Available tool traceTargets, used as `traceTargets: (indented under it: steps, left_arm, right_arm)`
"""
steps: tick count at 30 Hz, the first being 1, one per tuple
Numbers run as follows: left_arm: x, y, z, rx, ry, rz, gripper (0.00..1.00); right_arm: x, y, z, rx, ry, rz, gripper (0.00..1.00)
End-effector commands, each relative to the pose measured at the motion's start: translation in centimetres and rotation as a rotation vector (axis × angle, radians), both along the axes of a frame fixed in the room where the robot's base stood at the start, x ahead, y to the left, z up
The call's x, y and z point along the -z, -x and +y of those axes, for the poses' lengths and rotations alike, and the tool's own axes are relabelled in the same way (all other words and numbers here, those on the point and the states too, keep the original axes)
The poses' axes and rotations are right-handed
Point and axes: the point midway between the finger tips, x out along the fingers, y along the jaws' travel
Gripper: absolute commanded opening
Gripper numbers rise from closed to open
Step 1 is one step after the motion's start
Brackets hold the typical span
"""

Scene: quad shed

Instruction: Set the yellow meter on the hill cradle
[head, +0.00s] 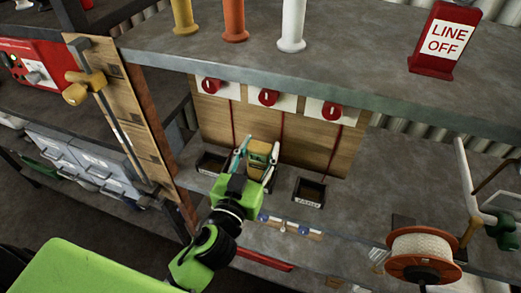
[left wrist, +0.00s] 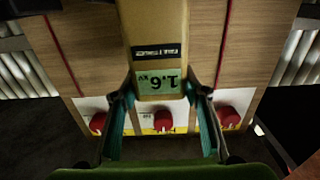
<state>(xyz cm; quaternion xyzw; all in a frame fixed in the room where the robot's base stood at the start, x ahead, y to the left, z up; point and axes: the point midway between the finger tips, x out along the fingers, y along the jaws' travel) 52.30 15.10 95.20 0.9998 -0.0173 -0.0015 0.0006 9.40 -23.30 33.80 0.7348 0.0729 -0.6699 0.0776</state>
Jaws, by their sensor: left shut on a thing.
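The yellow meter (head: 259,150) is upright between the fingers of my left gripper (head: 257,161), in front of the wooden backboard. In the left wrist view the meter (left wrist: 158,35) has a black label and a green display reading 1.6 kV, upside down. The teal fingers of the left gripper (left wrist: 158,100) are on both its sides. A dark cradle (head: 210,163) is left of the meter and another (head: 308,193) to its right; their labels are too small to read surely. The meter and gripper hide the middle place, so I cannot tell whether the meter touches anything below. My right gripper is out of view.
Three red knobs on white plates (head: 268,97) sit above the cradles under the upper shelf (head: 340,75). A wooden side panel (head: 125,110) stands at left. A rope reel (head: 421,257) is at front right. A red LINE OFF sign (head: 443,40) stands above.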

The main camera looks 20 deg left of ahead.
Motion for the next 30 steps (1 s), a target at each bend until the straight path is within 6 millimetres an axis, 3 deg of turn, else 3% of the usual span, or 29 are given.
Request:
traceTargets:
  steps: [5,11,12,13,26,30]
  left_arm:
    - [0.0,0.1,0.0,-0.001,0.001,0.002,0.0]
    - [0.5,0.0,0.0,-0.001,0.002,0.002,0.0]
    - [0.4,0.0,0.0,-0.001,0.002,0.003,0.49]
    - [0.4,0.0,0.0,-0.001,0.002,0.003,0.57]
    - [-0.1,0.0,0.0,0.0,-0.001,0.003,0.59]
    - [0.4,1.7,0.0,-0.001,0.004,0.005,0.59]
  right_arm:
    - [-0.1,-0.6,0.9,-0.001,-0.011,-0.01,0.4]
    - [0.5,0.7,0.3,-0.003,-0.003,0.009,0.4]
    - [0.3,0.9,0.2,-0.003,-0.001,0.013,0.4]
    - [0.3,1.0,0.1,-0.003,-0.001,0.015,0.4]
    - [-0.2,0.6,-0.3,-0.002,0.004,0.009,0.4]
    - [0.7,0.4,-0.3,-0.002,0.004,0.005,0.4]
